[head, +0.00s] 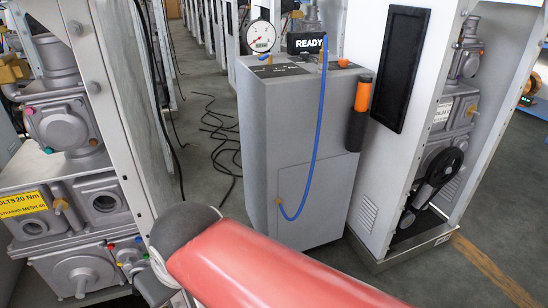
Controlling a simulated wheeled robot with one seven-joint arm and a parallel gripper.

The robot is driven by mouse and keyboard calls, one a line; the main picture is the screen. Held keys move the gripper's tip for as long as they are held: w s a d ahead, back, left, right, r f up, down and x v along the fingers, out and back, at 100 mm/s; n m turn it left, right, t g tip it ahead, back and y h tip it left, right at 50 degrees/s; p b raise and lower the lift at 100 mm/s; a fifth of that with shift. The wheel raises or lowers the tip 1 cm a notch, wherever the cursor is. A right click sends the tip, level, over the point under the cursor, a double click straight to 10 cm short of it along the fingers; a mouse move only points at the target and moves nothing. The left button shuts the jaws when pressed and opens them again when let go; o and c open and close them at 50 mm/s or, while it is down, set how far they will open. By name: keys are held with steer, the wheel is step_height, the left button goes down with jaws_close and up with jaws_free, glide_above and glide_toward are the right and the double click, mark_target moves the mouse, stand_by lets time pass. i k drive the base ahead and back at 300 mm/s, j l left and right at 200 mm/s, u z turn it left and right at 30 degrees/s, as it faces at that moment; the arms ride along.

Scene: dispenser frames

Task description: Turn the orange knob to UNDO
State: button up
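A grey cabinet (290,140) stands in the middle of the head view, with a dark panel on its sloped top. A small orange knob (343,62) sits at the right edge of that top. No UNDO mark is readable, and the knob's pointing direction is too small to tell. A black display (307,43) above the panel reads READY. My red arm crosses the bottom foreground; my gripper does not show.
A round white gauge (261,36) stands on the cabinet. A blue hose (319,130) hangs down its front. An orange-and-black handled tool (360,112) is on its right side. Black cables (222,130) lie on the floor at left. Machine frames stand on both sides.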

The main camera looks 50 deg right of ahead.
mark_target(344, 63)
steer(key=z, duration=1.75)
